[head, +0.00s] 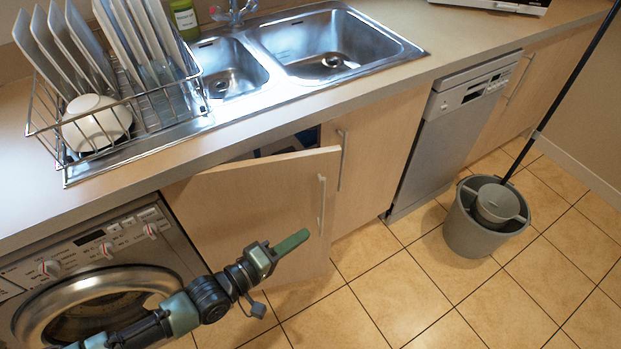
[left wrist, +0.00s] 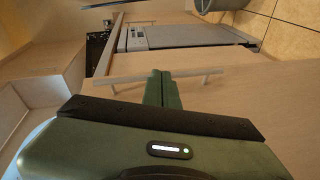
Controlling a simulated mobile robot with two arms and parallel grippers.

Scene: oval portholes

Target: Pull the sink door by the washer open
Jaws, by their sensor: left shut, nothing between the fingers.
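The sink door by the washer (head: 245,205) is a pale wood panel standing partly open, its left edge beside the washer (head: 95,265). A dark gap with something inside shows above its top edge. Its upright metal bar handle (head: 322,205) is near the free right edge. My left gripper (head: 292,242) is shut and empty, in front of the door's lower right part, its tips just left of and below the handle. Contact with the door cannot be told. Its closed green fingers (left wrist: 160,88) also show in the left wrist view, against pale wood. My right gripper is not in view.
The second sink door (head: 372,165) is shut, right of the open one. A dishwasher (head: 455,130) stands beyond it. A grey mop bucket (head: 478,238) is on the tiles at right. The counter holds a dish rack (head: 150,112) and steel sink (head: 330,62). Floor before the doors is clear.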

